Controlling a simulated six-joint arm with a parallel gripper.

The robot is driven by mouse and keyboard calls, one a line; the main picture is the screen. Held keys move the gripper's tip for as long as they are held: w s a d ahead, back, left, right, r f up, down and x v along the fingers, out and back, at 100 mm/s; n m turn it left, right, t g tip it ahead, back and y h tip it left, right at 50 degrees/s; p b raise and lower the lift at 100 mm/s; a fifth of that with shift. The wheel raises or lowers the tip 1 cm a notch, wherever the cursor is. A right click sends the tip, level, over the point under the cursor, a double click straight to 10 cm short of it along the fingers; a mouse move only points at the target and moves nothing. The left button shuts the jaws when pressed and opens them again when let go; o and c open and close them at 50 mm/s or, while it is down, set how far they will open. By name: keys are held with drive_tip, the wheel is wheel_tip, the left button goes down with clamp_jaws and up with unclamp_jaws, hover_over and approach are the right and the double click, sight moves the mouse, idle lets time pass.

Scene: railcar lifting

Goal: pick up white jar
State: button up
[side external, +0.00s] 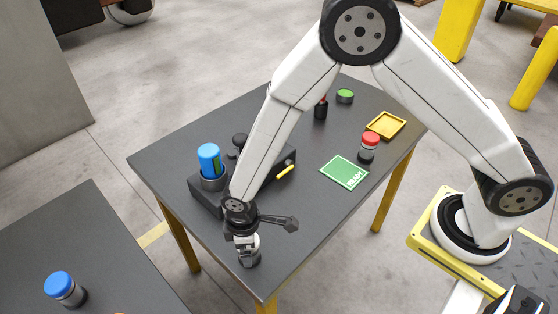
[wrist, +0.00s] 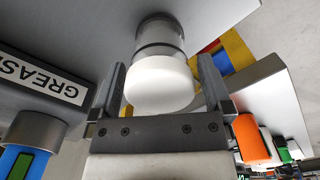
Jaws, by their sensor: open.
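The white jar (wrist: 160,84) has a white lid and a clear-grey body with a dark band. In the wrist view it is between the two open fingers of my gripper (wrist: 161,72), with a small gap visible on the left side; contact on the right cannot be told. In the side view my gripper (side external: 245,240) points down over the jar (side external: 252,260) near the table's front corner. The gripper hides most of the jar there.
A dark holder (side external: 206,199) with a blue can (side external: 209,160) stands just left of my gripper. A red-lidded jar (side external: 369,144), a green card (side external: 344,172) and a yellow tray (side external: 386,125) are farther right. A blue-lidded jar (side external: 64,288) stands on another table.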

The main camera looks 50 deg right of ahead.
idle(0.3)
drive_tip(key=c, duration=1.1)
drive_tip(key=shift+r, duration=0.2)
drive_tip(key=shift+r, duration=0.8)
drive_tip(key=shift+s+d+r, duration=1.05)
drive_tip(key=shift+s+r, duration=0.8)
drive_tip(key=shift+s, duration=0.25)
drive_tip(key=shift+s+d+r, duration=1.1)
drive_tip(key=shift+s+r, duration=0.75)
drive_tip(key=shift+s, duration=0.2)
drive_tip(key=shift+s+d+r, duration=1.05)
drive_tip(key=shift+s+r, duration=0.8)
drive_tip(key=shift+s, duration=0.25)
